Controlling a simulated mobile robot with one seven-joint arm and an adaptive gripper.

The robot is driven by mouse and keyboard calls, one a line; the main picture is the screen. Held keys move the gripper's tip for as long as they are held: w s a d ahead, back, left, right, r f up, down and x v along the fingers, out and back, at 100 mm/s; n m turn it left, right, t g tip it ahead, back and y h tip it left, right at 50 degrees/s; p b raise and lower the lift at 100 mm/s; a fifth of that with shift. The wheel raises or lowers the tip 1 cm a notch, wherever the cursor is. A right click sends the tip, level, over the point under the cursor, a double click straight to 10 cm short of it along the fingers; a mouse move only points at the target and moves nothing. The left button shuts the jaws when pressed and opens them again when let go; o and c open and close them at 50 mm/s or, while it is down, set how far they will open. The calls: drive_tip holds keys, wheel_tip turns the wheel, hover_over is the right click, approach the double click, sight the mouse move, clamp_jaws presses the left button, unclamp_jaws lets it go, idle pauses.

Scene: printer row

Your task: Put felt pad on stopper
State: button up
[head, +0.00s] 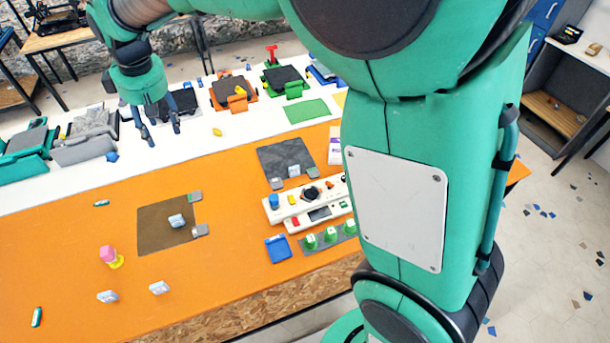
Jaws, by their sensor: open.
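My gripper (160,129) hangs at the upper left over the white strip, fingers pointing down, spread apart and empty. No thing is plainly recognisable as the felt pad or the stopper. Small flat grey pieces lie at the brown mat's right corners, one far (195,196) and one near (200,231). Two more, left (277,183) and right (313,172), lie at the dark grey mat's near edge. A pink-topped piece with a yellow base (109,256) stands at the left. A pale block (177,221) sits on the brown mat (155,237).
Printer-like machines, one orange and dark (234,92), line the white strip's back. The dark grey mat (285,155), white control panel (300,204), blue tray (278,250) and green knobs (330,235) crowd the right. Orange tabletop (60,240) is largely clear at left. My arm hides the far right.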

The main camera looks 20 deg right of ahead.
drive_tip(key=s+d+r+m+t, duration=0.15)
drive_tip(key=s+d+r, duration=0.25)
drive_tip(key=s+d, duration=0.45)
drive_tip(key=s+d+r+m, duration=0.35)
drive_tip(key=s+d, duration=0.25)
drive_tip(key=d, duration=0.5)
drive_tip(key=s+d+f+m+t, duration=0.1)
drive_tip(key=s+d+f+m, duration=0.1)
drive_tip(key=s+d, duration=0.3)
drive_tip(key=s+d+f+m+t+h, duration=0.1)
drive_tip(key=s+d, duration=0.5)
drive_tip(key=s, duration=0.8)
drive_tip(key=shift+f+m, duration=0.55)
drive_tip(key=shift+m, duration=0.45)
drive_tip(key=shift+d, duration=0.1)
wheel_tip(320, 180, down, 6)
drive_tip(key=b, duration=0.6)
drive_tip(key=shift+f, duration=0.25)
